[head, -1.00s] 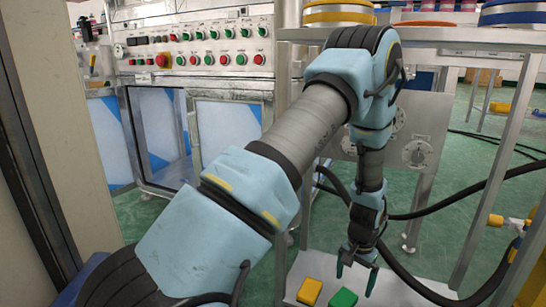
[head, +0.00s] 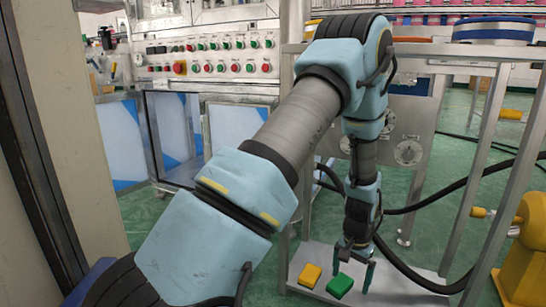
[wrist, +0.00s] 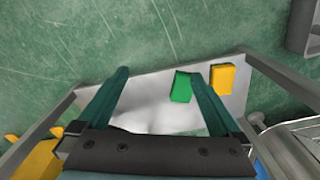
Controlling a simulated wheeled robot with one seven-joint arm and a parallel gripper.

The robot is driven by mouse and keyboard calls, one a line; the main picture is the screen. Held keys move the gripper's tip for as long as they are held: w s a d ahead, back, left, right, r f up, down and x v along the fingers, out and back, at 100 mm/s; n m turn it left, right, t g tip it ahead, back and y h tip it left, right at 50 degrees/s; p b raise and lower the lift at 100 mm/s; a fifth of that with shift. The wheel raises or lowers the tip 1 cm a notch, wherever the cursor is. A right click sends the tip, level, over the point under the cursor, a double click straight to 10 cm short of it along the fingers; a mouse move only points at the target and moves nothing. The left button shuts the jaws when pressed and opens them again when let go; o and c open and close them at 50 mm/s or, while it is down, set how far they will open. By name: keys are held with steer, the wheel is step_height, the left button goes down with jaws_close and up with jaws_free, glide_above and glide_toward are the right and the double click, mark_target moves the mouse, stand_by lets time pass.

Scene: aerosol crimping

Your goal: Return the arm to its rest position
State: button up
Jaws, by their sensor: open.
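My arm reaches from the lower left up to a bent elbow and down again in the head view. My gripper (head: 354,268) hangs pointing down above a low grey plate (head: 408,285). In the wrist view my gripper (wrist: 160,98) has its two green fingers wide apart with nothing held between them. A green block (head: 340,286) and a yellow block (head: 310,275) lie on the plate below the fingers. In the wrist view the green block (wrist: 181,87) is beside the right finger, and the yellow block (wrist: 222,79) is farther right.
A control panel (head: 212,56) with several red and green buttons stands behind on the left. Metal frame posts (head: 490,165) and a black hose (head: 455,190) are at the right. A yellow machine part (head: 525,250) stands at the right edge. Green floor is open at the back.

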steer(key=w+a+r+n+p, duration=0.2)
steer(key=a+r+n+p, duration=0.25)
steer(key=a+r, duration=1.25)
steer(key=s+a+r+n+t+p, duration=0.1)
steer(key=s+a+r+n+p, duration=0.1)
steer(key=s+a+r, duration=0.3)
steer(key=s+a+r+n+p, duration=0.1)
steer(key=s+a+r+p, duration=0.1)
steer(key=a+r, duration=0.5)
step_height(320, 180, up, 38)
steer(key=d+p, duration=0.1)
steer(key=p, duration=3.6)
steer(key=shift+s+d+r, duration=0.15)
